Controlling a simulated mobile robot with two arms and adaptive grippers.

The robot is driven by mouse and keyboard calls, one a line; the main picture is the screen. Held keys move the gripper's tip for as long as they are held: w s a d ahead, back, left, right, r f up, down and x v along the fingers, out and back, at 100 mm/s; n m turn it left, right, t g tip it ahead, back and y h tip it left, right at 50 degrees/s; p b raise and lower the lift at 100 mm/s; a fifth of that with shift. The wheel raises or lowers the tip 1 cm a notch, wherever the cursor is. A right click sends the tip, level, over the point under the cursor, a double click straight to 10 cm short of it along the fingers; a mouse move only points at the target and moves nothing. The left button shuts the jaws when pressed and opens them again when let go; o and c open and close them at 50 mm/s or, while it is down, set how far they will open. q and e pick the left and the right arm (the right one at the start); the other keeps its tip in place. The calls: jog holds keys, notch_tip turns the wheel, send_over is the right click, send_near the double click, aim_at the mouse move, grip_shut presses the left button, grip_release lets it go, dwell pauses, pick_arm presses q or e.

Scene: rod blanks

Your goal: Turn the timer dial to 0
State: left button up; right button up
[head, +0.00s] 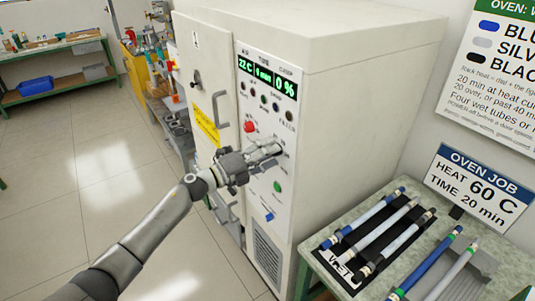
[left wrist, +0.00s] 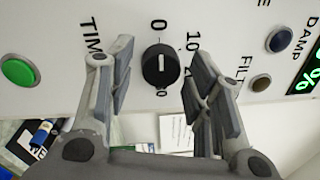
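The timer dial (left wrist: 161,66) is a small black round knob with a white pointer line, on the white panel of the oven (head: 300,90). In the left wrist view its line stands upright, toward the printed 0 at the top or very near it. My left gripper (left wrist: 163,85) is open, one finger on each side of the dial, with a visible gap to it on both sides. In the head view my left gripper (head: 266,153) is at the oven panel and hides the dial. The oven's green display (head: 264,77) shows 22 C, a small minute figure and 0 %. My right gripper is out of view.
A green button (left wrist: 20,72) and a dark blue button (left wrist: 280,40) are near the dial. A bench (head: 322,262) with several rods in a rack stands at right.

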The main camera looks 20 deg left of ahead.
pick_arm(q)
jog(key=shift+s, duration=0.1)
jog(key=v, duration=1.2)
dwell(0.4)
